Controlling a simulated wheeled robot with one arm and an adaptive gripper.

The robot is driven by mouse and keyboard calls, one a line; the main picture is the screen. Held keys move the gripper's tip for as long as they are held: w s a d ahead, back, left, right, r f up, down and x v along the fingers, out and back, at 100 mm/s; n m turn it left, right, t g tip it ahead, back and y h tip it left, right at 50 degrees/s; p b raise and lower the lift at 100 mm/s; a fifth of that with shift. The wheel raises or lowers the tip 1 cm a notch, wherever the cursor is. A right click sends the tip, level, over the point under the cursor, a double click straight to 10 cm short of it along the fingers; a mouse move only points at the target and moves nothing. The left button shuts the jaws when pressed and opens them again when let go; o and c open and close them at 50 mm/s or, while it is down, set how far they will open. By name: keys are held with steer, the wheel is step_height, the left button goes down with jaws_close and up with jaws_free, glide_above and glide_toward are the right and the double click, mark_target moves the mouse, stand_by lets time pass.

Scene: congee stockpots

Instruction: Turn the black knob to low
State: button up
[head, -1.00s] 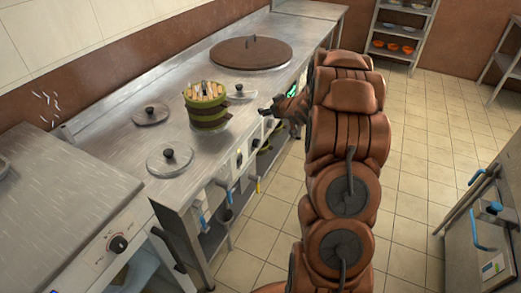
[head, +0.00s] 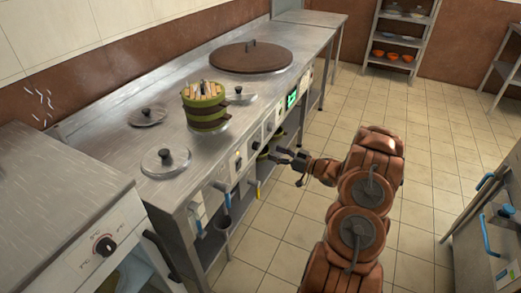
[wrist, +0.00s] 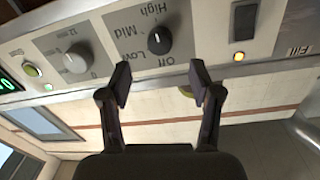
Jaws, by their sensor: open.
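The black knob (wrist: 159,40) sits on a grey panel in the wrist view, with Off, Low, Mid and High printed around it. A pale mark shows on its face, but I cannot tell for sure which label it points at. My gripper (wrist: 160,78) is open and empty, its two fingertips apart and below the knob in the picture, not touching it. In the head view my gripper (head: 288,158) hangs in front of the counter's control front, apart from it.
A paler timer knob (wrist: 75,57) and lit buttons (wrist: 238,56) flank the black knob. The steel counter (head: 240,105) holds a green-banded pot (head: 205,112) and several lids. Another dark knob (head: 106,246) is on the left appliance. Tiled floor (head: 440,150) is free at right.

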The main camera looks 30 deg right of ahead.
mark_target(259, 147)
steer(key=shift+x, duration=3.75)
steer(key=shift+c, duration=0.2)
steer(key=c, duration=1.1)
